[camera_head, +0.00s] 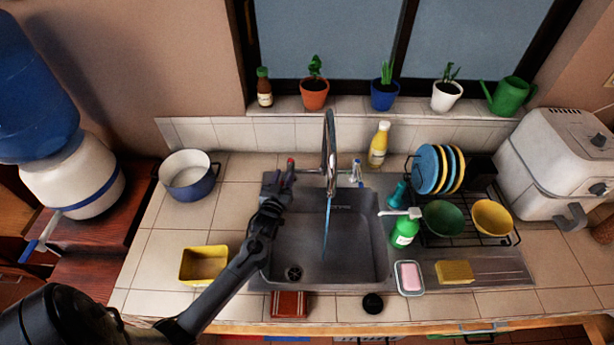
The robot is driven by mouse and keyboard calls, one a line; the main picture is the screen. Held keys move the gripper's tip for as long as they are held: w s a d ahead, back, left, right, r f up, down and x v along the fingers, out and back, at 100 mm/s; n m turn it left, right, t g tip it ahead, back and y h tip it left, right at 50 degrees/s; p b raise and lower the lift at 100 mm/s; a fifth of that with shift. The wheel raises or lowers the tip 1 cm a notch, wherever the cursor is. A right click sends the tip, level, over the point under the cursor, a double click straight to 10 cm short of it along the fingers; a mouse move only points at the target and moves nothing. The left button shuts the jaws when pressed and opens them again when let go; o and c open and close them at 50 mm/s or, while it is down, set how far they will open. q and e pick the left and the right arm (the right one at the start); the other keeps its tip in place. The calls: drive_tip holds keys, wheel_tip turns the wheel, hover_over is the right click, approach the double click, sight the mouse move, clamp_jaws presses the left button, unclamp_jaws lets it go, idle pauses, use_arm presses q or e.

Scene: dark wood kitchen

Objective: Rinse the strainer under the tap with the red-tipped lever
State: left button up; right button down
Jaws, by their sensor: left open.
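The tall chrome tap (330,145) stands behind the steel sink (345,262). A thin blue stream of water (327,228) falls from it into the basin. The red-tipped lever (291,162) is left of the tap, and a blue-tipped lever (356,168) is right of it. My left gripper (279,181) is open at the sink's back left corner, right by the red-tipped lever; whether they touch is unclear. A small dark round piece (372,303) lies on the counter in front of the sink; I cannot tell whether it is the strainer. My right gripper is not in view.
A green soap bottle (404,232), soap dish (410,278) and yellow sponge (454,271) are right of the sink. A dish rack (462,238) stands behind them. A pot (188,176) and yellow container (204,265) stand left. The basin is open.

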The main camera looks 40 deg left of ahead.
use_arm(q)
drive_tip(key=v, duration=1.1)
drive_tip(key=shift+s, duration=0.25)
drive_tip(key=shift+d, duration=0.2)
